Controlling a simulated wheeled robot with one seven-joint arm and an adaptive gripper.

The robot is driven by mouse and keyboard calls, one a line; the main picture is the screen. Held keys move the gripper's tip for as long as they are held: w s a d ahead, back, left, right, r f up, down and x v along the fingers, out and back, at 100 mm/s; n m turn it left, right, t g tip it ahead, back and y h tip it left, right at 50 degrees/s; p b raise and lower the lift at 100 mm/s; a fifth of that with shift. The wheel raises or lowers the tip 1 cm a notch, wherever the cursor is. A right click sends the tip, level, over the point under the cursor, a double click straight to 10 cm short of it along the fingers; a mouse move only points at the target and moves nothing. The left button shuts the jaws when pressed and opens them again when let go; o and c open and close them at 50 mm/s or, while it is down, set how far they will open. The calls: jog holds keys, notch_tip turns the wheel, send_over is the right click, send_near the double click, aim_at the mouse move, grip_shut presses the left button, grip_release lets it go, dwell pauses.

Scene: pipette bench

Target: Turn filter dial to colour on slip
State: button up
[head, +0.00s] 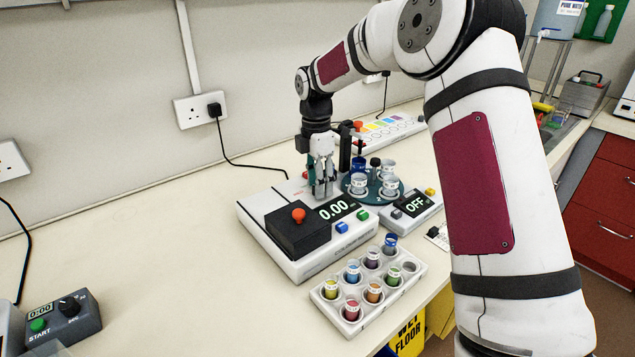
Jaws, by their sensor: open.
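A white and black instrument (285,247) reading 0.00 stands in the middle of the bench, with an orange knob (298,215) on its black lid. My gripper (321,193) points down just behind its display, open, low over the instrument's rear part. Whatever lies directly under the fingertips is hidden, and I cannot make out a filter dial. I cannot tell whether the fingers touch anything. A small white card with dark marks (437,238), perhaps the slip, lies at the bench's front edge; its colour cannot be read.
A teal carousel (398,196) with several cups stands right of my gripper. A box reading OFF (414,206) is in front of it. A white rack (398,296) holds several coloured vials. A strip with coloured patches (390,128) lies behind. The bench at left is clear up to a timer (63,318).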

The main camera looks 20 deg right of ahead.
notch_tip(320, 180, up, 12)
jog(key=shift+w, duration=0.2)
jog(key=shift+a, duration=0.1)
dwell(0.3)
jog(key=s+r+m+t+h, duration=0.1)
jog(key=s+r+m, duration=0.4)
jog(key=s, duration=0.5)
jog(key=s+r+m+t, duration=0.1)
jog(key=s+r+m, duration=0.3)
jog(key=s, duration=0.5)
jog(key=s+f+m+t, duration=0.1)
jog(key=s+f+m, duration=0.1)
jog(key=s, duration=0.5)
jog(key=s+f+m+p, duration=0.1)
jog(key=s+m, duration=0.4)
jog(key=s, duration=0.2)
jog(key=s+f+m+t+y, duration=0.1)
jog(key=s+f+m, duration=0.1)
jog(key=s+m, duration=0.2)
jog(key=s, duration=0.3)
jog(key=shift+s+d+f+t+p, duration=0.2)
jog(key=shift+s+f+t+p, duration=0.05)
jog(key=shift+f+t+p, duration=0.1)
jog(key=shift+w+r, duration=0.1)
jog(key=shift+r, duration=0.05)
jog(key=shift+c, duration=0.3)
